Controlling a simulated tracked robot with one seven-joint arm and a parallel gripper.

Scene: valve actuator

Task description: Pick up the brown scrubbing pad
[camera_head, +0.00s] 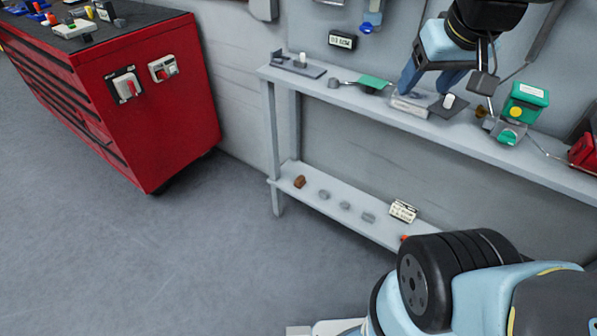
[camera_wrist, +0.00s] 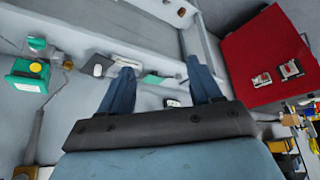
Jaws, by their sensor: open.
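A small brown object (camera_head: 299,182), which looks like the brown scrubbing pad, lies at the left end of the lower shelf (camera_head: 335,207). A tiny dark spot (camera_wrist: 181,12) near the top of the wrist view may be the same object, but it is too small to tell. My gripper (camera_head: 428,82) is open, with blue fingers, over the upper shelf, well above and to the right of the brown object. In the wrist view, the fingers (camera_wrist: 160,68) are spread with nothing clearly held between them.
The upper shelf (camera_head: 345,97) holds a green flat piece (camera_head: 374,82), a pale block (camera_head: 409,106) close to my fingers and a green-and-white device (camera_head: 520,109). Several grey pieces and a labelled box (camera_head: 403,211) lie on the lower shelf. A red cabinet (camera_head: 150,110) stands left; floor between is clear.

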